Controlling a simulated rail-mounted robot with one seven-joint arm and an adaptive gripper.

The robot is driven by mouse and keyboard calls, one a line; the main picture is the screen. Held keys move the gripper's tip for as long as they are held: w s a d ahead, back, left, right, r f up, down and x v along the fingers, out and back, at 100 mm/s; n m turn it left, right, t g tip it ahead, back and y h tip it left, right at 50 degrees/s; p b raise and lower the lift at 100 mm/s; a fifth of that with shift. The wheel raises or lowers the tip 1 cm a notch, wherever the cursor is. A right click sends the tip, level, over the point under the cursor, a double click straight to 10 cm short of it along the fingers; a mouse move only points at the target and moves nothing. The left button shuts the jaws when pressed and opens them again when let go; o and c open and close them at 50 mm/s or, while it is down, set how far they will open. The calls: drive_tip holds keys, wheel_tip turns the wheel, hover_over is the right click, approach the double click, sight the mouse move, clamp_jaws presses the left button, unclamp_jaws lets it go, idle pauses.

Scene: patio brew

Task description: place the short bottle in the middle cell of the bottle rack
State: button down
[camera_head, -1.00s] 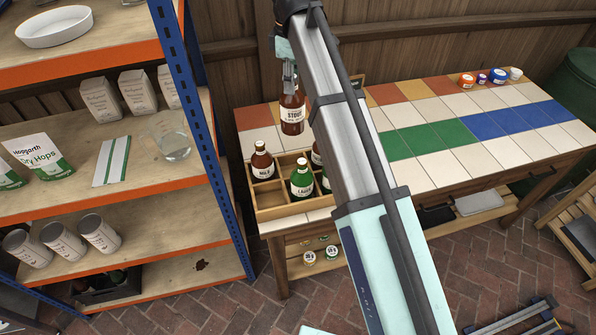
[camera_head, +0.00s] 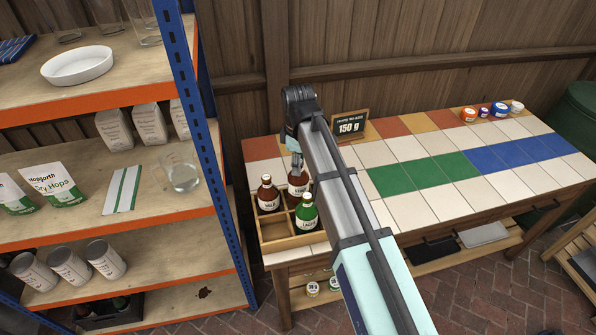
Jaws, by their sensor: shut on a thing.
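The bottle rack (camera_head: 290,243) is a wooden tray with dividers at the left end of the tiled table. My gripper (camera_head: 297,164) points down over the rack and is shut on a brown bottle (camera_head: 297,188). That bottle is upright at the rack's back part, between a brown bottle (camera_head: 268,196) on its left and a green bottle (camera_head: 306,214) in front. The green bottle hides its lower part, so I cannot tell which cell it is over or whether it touches the bottom. My arm hides the rack's right side. The front left of the rack looks empty.
A blue-and-orange shelf (camera_head: 190,110) stands close on the left. A small "150 g" sign (camera_head: 349,126) stands behind my arm. Several small jars (camera_head: 484,112) sit at the table's far right. The tiled top (camera_head: 440,170) between is clear.

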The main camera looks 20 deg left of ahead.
drive_tip(key=shift+f+p, duration=0.4)
drive_tip(key=shift+f, duration=1.65)
drive_tip(key=c, duration=0.8)
unclamp_jaws()
wheel_tip(320, 180, up, 12)
drive_tip(key=shift+r+b, duration=0.15)
drive_tip(key=shift+b, duration=0.95)
